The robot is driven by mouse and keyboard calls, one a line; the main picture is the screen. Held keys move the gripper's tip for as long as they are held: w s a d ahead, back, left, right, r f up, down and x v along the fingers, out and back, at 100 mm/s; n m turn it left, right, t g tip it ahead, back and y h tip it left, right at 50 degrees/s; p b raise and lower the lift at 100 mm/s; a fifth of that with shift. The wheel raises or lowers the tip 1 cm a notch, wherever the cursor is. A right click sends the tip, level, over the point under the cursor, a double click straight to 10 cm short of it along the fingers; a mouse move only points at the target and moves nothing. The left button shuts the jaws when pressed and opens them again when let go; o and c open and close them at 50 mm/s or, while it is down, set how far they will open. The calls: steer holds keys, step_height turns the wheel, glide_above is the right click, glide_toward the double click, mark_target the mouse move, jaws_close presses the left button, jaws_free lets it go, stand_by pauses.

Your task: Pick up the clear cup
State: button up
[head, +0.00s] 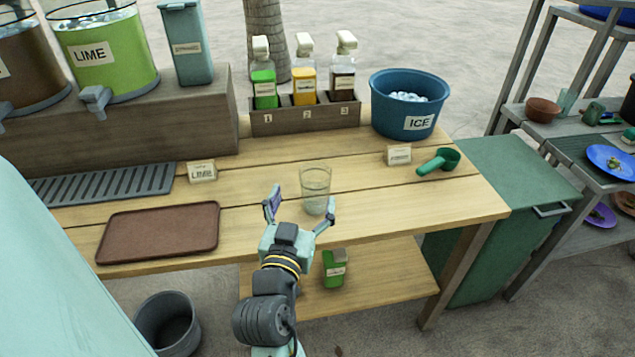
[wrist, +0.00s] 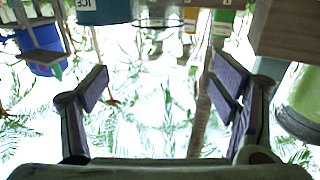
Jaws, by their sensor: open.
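The clear cup (head: 315,188) stands upright on the wooden table, near its front edge, in the head view. It looks like clear glass. My gripper (head: 300,206) is open at the front edge, just in front of the cup. Its right finger overlaps the cup's lower right side in the picture; I cannot tell whether they touch. In the wrist view my open gripper (wrist: 163,85) has nothing between its fingers. A clear round shape, likely the cup (wrist: 160,18), shows at the top of that upside-down view.
A brown tray (head: 160,230) and a LIME card (head: 201,172) lie to the left. A bottle rack (head: 305,117) and the blue ICE bucket (head: 390,125) stand behind. A green scoop (head: 440,161) is at the right. The wood around the cup is clear.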

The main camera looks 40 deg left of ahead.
steer(key=b, duration=0.2)
glide_toward(318, 165)
steer(key=w+r, duration=0.1)
steer(key=shift+a+f+p+x, duration=0.15)
steer(key=shift+p+x, duration=0.2)
steer(key=shift+x, duration=0.65)
steer(key=shift+f+p+x, duration=0.2)
steer(key=shift+p+x, duration=0.1)
steer(key=shift+x, duration=0.7)
steer(key=shift+a+f+p+x, duration=0.15)
steer(key=shift+p+x, duration=0.2)
steer(key=shift+x, duration=0.7)
steer(key=shift+s+d, duration=0.1)
steer(key=shift+s, duration=0.05)
steer(key=shift+c, duration=0.2)
steer(key=c, duration=1.2)
steer(key=shift+o, duration=0.2)
steer(key=shift+r, duration=0.1)
